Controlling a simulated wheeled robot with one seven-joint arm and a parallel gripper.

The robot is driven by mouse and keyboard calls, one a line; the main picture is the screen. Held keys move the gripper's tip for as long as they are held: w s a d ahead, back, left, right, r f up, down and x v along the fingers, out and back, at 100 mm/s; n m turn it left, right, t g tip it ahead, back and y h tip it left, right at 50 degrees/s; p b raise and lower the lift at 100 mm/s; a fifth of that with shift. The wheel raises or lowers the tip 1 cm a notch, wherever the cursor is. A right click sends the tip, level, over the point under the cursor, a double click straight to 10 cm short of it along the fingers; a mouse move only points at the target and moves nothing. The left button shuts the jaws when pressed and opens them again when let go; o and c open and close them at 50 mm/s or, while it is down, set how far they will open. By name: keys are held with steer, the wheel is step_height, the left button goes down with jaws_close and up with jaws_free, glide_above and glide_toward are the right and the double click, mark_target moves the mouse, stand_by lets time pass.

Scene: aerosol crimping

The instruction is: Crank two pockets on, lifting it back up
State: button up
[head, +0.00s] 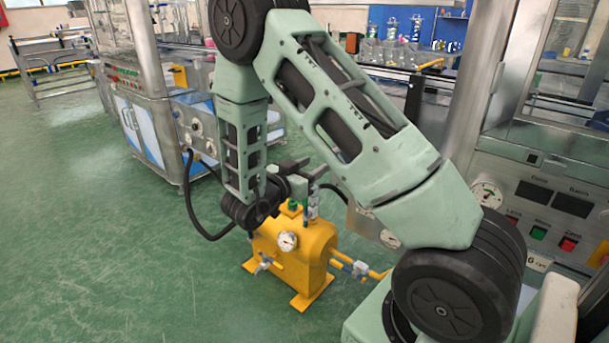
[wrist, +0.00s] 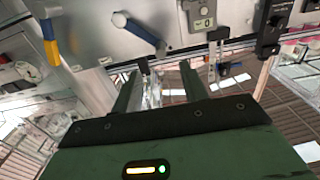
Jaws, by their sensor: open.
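My gripper (wrist: 160,72) is open, its two green fingers apart in the wrist view. Between and beyond them show a small black-topped part (wrist: 143,66) and a shiny, clear-looking piece (wrist: 151,92); I cannot tell whether either touches a finger. A lever with a dark blue-grey grip (wrist: 138,32) sits on the metal panel above the fingertips; I cannot tell whether it is the crank. In the head view my gripper (head: 304,172) is small and partly hidden by my arm, above the yellow tank. No pocket can be made out clearly.
A counter reading 0 (wrist: 207,22), a black knob block (wrist: 271,32) and a blue-yellow handle (wrist: 47,35) are near. The yellow tank (head: 318,250) with a gauge stands on the green floor. A control panel (head: 530,215) is at right. Floor at left is clear.

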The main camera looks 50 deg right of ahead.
steer(key=shift+w+d+b, duration=0.2)
steer(key=shift+d, duration=1.95)
steer(key=shift+w+d+b, duration=0.15)
steer(key=shift+d+b, duration=0.05)
steer(key=shift+d, duration=1.9)
jaws_close()
